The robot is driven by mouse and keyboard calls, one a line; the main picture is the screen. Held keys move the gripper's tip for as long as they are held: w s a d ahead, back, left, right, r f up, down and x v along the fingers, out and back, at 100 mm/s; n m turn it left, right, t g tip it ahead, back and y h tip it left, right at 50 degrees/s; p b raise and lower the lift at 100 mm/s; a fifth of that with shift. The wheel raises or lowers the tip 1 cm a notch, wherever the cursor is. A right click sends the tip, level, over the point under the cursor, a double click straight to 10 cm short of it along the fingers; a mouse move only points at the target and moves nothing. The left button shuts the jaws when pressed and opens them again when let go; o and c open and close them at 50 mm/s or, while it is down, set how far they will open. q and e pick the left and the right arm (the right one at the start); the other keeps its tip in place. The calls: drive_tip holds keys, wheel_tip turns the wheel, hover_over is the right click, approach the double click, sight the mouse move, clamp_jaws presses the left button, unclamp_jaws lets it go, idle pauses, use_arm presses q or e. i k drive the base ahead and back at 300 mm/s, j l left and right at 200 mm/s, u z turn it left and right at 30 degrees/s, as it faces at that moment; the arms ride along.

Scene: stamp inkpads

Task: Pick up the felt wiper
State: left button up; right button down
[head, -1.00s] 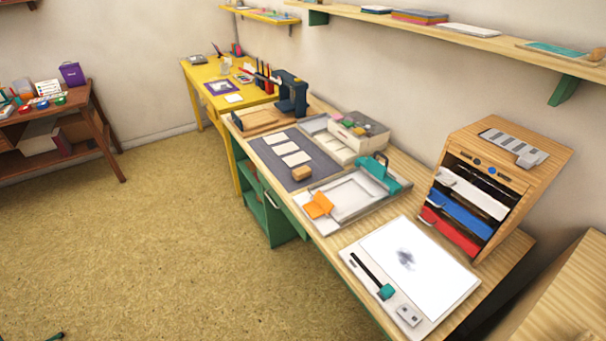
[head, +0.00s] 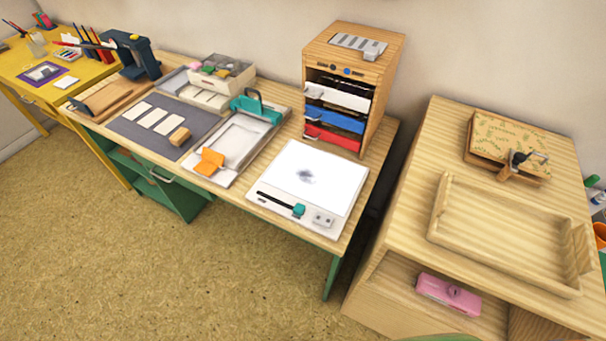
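I cannot tell for sure which object is the felt wiper. A white board (head: 308,187) with a grey smudge lies at the right end of the workbench, with a teal-ended black bar (head: 281,203) along its front edge. An orange piece (head: 209,162) rests on the pale tray (head: 225,178), which also bears a teal handled piece (head: 258,107). Neither of my grippers is in view.
A wooden drawer cabinet (head: 378,57) stands behind the white board. On the right, a separate wooden table (head: 410,185) bears an empty wooden tray (head: 440,238) and a patterned box (head: 510,140); a pink object (head: 447,294) lies on its lower shelf. Floor (head: 200,280) in front is clear.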

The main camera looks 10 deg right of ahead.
sight(178, 139)
drive_tip(key=i+j+z, duration=0.1)
drive_tip(key=i+j, duration=0.2)
drive_tip(key=i+j+z, duration=0.1)
drive_tip(key=i+j, duration=0.15)
drive_tip(key=j, duration=0.2)
drive_tip(key=i+j+z, duration=0.1)
drive_tip(key=i+j, duration=0.15)
drive_tip(key=j, duration=0.15)
drive_tip(key=i+j+z, duration=0.1)
drive_tip(key=i+j, duration=0.15)
drive_tip(key=j, duration=0.2)
drive_tip(key=i+j, duration=0.2)
drive_tip(key=j, duration=0.2)
drive_tip(key=i+z, duration=0.05)
